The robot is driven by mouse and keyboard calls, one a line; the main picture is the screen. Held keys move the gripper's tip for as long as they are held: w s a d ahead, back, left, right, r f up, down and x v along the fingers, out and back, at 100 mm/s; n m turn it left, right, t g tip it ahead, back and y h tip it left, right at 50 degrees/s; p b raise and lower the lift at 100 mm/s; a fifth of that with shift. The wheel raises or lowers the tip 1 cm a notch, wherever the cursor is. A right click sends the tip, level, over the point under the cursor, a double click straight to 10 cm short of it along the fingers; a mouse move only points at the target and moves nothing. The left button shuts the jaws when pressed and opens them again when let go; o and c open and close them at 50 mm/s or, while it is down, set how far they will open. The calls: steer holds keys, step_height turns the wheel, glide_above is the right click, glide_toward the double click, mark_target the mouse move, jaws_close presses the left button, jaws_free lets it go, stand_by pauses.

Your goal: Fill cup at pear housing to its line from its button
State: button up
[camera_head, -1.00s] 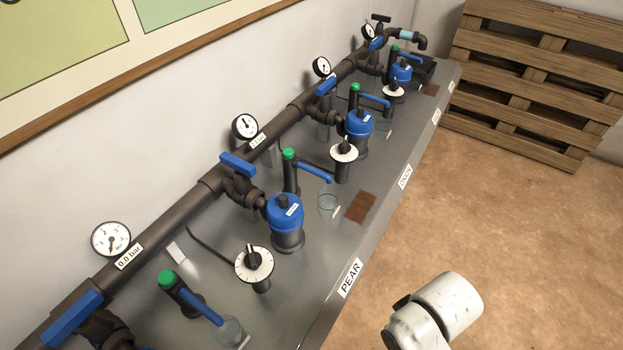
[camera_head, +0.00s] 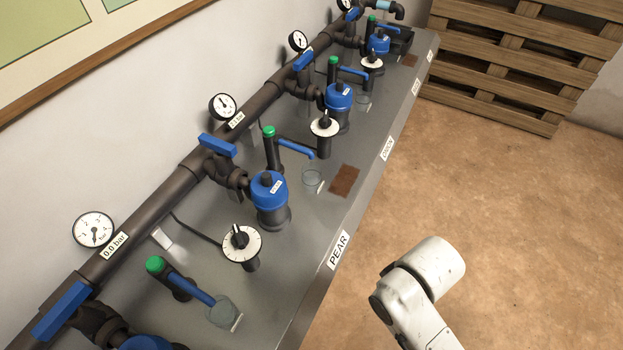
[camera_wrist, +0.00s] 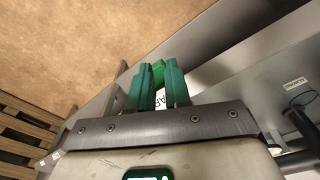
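The PEAR label (camera_head: 339,249) is on the bench's front edge. The blue-capped housing (camera_head: 268,200) stands level with it, behind a white dial (camera_head: 241,243). Just beyond stands a tap with a green button (camera_head: 268,131) and a blue spout; a clear cup (camera_head: 312,180) sits under the spout. Its fill level and line are too small to read. In the wrist view my gripper (camera_wrist: 159,70) has teal fingers close together, with a bright green part between the tips and part of the label behind. Whether they touch is unclear. The head view shows only my white arm link.
Similar stations line the grey bench (camera_head: 290,255), including a nearer tap with a green button (camera_head: 155,264) and cup (camera_head: 222,310). A dark pipe with blue valve levers and gauges runs along the wall. A wooden pallet (camera_head: 520,60) leans at the back. The floor right of the bench is clear.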

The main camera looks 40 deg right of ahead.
jaws_close()
stand_by(1.3)
